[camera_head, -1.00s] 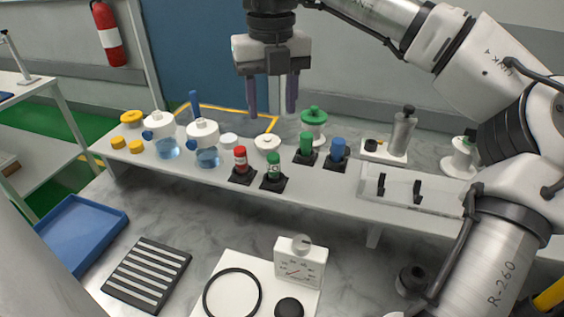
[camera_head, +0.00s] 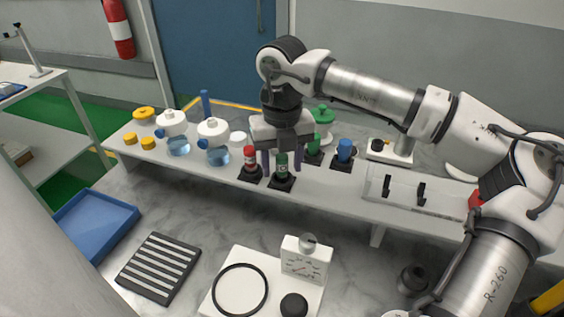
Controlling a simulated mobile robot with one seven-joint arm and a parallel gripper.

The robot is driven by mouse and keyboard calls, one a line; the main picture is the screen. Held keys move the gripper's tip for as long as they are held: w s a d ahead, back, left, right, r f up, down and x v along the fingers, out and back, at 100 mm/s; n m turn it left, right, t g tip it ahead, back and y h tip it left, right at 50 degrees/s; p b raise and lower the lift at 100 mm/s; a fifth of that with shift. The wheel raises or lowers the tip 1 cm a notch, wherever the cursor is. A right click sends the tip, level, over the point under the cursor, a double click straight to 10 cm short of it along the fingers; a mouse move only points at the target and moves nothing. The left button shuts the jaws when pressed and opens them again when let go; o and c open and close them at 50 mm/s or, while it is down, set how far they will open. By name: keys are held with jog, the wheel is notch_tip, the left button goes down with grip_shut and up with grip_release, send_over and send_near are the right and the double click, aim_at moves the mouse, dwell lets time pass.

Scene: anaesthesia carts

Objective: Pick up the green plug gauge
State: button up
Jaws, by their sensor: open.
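Two small green cylinders stand upright on black square bases on the raised shelf. The front dark green one (camera_head: 282,167) has a pale label; the other green one (camera_head: 314,148) is just behind it to the right. I cannot tell for sure from their looks which is the plug gauge. My gripper (camera_head: 281,163) points down, open, with its two purple fingers apart on either side of the front green cylinder in the picture. Whether the fingers are level with it in depth is unclear. The gripper body partly hides things behind it.
A red cylinder (camera_head: 250,162) stands close left of the gripper, and a blue one (camera_head: 344,152) to the right. A green-topped spool (camera_head: 322,117) is behind. Flasks with blue liquid (camera_head: 217,157) stand left. A clear rack (camera_head: 408,192) is right; a dial device (camera_head: 305,262) sits below.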

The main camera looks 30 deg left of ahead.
jog(key=shift+f, duration=0.2)
jog(key=c, duration=1)
jog(key=shift+r, duration=0.15)
